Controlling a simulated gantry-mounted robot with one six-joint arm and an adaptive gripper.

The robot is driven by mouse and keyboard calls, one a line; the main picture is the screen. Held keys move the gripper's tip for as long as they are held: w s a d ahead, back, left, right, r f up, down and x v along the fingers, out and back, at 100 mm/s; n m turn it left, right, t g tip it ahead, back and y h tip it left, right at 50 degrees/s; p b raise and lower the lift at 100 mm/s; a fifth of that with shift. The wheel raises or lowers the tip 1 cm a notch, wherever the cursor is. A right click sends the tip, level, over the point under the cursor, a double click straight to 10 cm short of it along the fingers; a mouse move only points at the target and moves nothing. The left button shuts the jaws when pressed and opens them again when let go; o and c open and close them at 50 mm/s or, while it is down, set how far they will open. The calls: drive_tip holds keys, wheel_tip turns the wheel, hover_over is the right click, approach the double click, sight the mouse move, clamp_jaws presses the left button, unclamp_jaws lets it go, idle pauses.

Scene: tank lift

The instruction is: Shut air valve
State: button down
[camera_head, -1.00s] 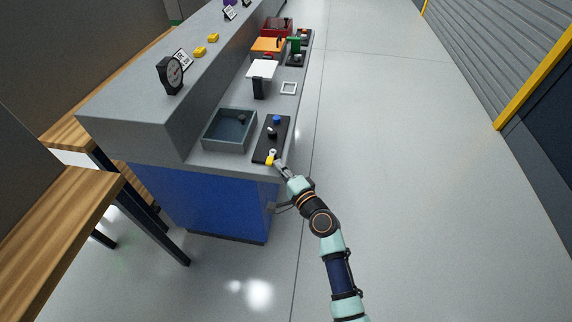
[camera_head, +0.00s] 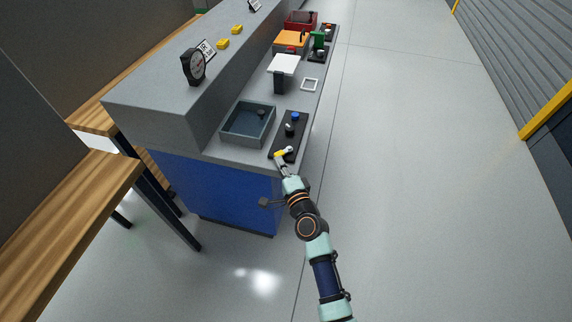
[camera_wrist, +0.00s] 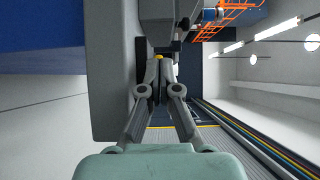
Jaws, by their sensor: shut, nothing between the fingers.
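The valve with a yellow lever (camera_head: 280,154) is at the near end of a black panel (camera_head: 301,137) on the counter's right side. Its lever points left across the panel from a pale round hub (camera_head: 289,151). My gripper (camera_head: 282,164) is shut and empty, just in front of the lever at the counter's near edge. In the wrist view my gripper (camera_wrist: 157,68) has its fingertips together, with a bit of the yellow lever (camera_wrist: 158,57) just beyond them. I cannot tell whether they touch. The fingers hide most of the valve there.
The panel also carries a blue knob (camera_head: 295,117) and a small dark fitting with a pale top (camera_head: 289,128). A grey open bin (camera_head: 248,124) stands to the left. A round black gauge (camera_head: 194,66) sits on the raised ledge. Open floor lies right of the counter.

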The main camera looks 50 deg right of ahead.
drive_tip(key=shift+w, duration=0.6)
drive_tip(key=shift+a, duration=0.1)
idle(0.3)
drive_tip(key=s+a+p, duration=0.5)
drive_tip(key=s+a, duration=0.1)
drive_tip(key=a, duration=0.5)
drive_tip(key=shift+a+p, duration=0.3)
drive_tip(key=shift+p, duration=0.05)
